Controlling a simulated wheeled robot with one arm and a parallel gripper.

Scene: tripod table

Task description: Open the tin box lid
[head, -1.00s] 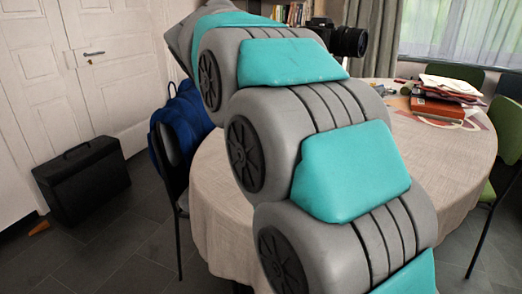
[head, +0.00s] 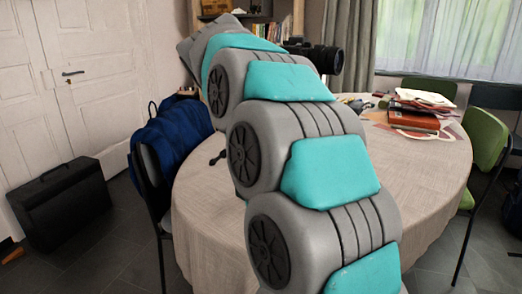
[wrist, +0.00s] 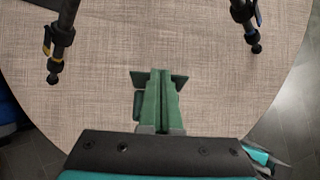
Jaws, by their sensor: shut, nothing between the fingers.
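I cannot make out a tin box or its lid in either view. My gripper (wrist: 160,76) shows in the wrist view, its green fingers shut together and empty. It is above the cloth-covered table (wrist: 105,100), with no box beside or under it. In the head view my own arm covers the middle of the table and hides the gripper. The table (head: 425,180) shows on both sides of my arm.
Two dark tripod legs (wrist: 61,40) (wrist: 245,25) stand on the table in the wrist view. A black camera (head: 322,59) is behind my arm. Books and papers (head: 414,115) lie at the back right. A chair with a blue jacket (head: 172,138) stands left.

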